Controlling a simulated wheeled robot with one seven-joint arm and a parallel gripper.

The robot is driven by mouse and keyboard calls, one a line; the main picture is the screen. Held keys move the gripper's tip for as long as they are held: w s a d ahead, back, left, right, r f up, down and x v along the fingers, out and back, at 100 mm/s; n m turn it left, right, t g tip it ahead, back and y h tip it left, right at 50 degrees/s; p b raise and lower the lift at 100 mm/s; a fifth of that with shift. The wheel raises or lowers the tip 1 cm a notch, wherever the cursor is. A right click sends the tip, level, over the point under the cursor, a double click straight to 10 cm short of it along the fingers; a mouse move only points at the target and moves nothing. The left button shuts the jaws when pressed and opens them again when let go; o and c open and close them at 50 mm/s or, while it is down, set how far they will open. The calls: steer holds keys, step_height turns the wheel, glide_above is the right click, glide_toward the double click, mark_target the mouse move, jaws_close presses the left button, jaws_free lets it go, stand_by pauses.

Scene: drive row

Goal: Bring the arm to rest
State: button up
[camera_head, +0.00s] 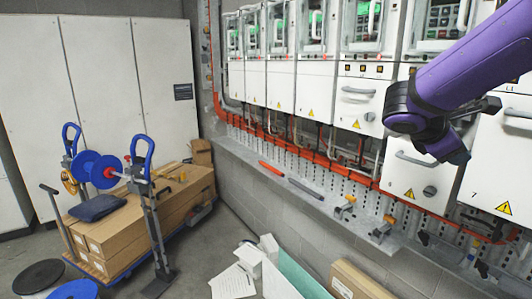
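My arm (480,62), with a purple link and a dark wrist, reaches in from the upper right. It crosses in front of the cabinets on the right. The dark end of the arm, where my gripper (454,153) is, points down and to the right in front of a white cabinet door. The fingers cannot be made out clearly, so I cannot tell whether they are open or shut. No held object can be made out.
A row of white drive cabinets (357,101) lines the right wall above a grey ledge (290,182) with tools on it. Papers (232,283) lie at bottom centre. Some grey floor between is clear.

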steer(key=s+a+m+y, duration=0.3)
steer(key=s+m+y, duration=0.1)
steer(key=s, duration=0.3)
steer(key=s+a+f+m+t+y, duration=0.1)
steer(key=s+a+m+y, duration=0.2)
steer(key=s+m, duration=0.2)
steer(key=s+a+f+m+y, duration=0.1)
steer(key=s+a+m+y, duration=0.2)
steer(key=s, duration=0.6)
steer(key=shift+m+t+y, duration=0.4)
steer(key=shift+m+y, duration=0.4)
steer(key=shift+m, duration=0.4)
steer(key=shift+o, duration=0.2)
steer(key=shift+s, duration=0.1)
